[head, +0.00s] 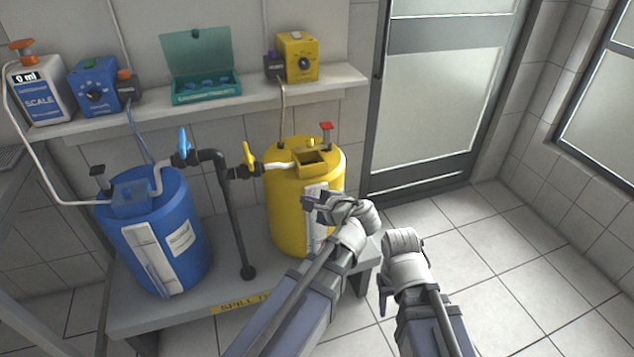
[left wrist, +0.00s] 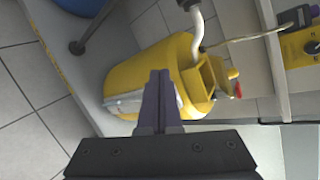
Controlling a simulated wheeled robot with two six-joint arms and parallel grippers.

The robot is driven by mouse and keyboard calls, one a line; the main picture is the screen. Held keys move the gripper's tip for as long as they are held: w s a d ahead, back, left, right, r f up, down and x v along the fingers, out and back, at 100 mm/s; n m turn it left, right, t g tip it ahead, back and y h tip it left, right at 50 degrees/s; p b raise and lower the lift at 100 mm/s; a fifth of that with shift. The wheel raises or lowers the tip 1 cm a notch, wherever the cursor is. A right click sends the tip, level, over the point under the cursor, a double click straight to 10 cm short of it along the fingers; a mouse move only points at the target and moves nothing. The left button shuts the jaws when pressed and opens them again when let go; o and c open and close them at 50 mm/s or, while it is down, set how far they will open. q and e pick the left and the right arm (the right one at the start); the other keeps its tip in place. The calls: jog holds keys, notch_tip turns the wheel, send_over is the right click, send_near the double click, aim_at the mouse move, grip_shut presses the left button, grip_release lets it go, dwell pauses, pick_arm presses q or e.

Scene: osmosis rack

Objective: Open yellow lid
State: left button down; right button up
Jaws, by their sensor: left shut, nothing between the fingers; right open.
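The yellow barrel (head: 287,213) stands on the low grey bench; it lies sideways in the left wrist view (left wrist: 150,68). On its top is a square yellow hatch (head: 313,160), dark in the middle; its rim also shows in the left wrist view (left wrist: 207,76). I cannot tell clearly how its lid lies. My left gripper (head: 307,202) is in front of the barrel's upper side, below the hatch. Its fingers (left wrist: 158,73) are shut together and empty, apart from the hatch. My right gripper (head: 383,287) is open and empty, right of the barrel and lower in the picture.
A red-handled fitting (head: 326,131) and a pipe with a yellow valve handle (head: 249,154) are beside the hatch. A blue barrel (head: 190,220) stands left. A shelf (head: 150,115) with devices runs behind. Open tiled floor (head: 500,270) lies right.

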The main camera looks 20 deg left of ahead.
pick_arm(q)
jog(key=w+f+m+t+y+b, duration=0.2)
jog(key=w+f+m+t+b, duration=0.15)
jog(key=w+m+b, duration=0.35)
jog(key=m+t+b, duration=0.7)
jog(key=m, duration=0.2)
send_near(308, 144)
jog(key=shift+g, duration=0.25)
jog(key=w, duration=0.1)
jog(key=w+a, duration=0.1)
jog(key=w, duration=0.1)
jog(key=w+a, duration=0.1)
jog(key=w, duration=0.1)
jog(key=shift+w+a+f, duration=0.15)
jog(key=shift+w+f, duration=0.05)
jog(key=shift+f, duration=0.1)
pick_arm(e)
notch_tip(308, 144, down, 17)
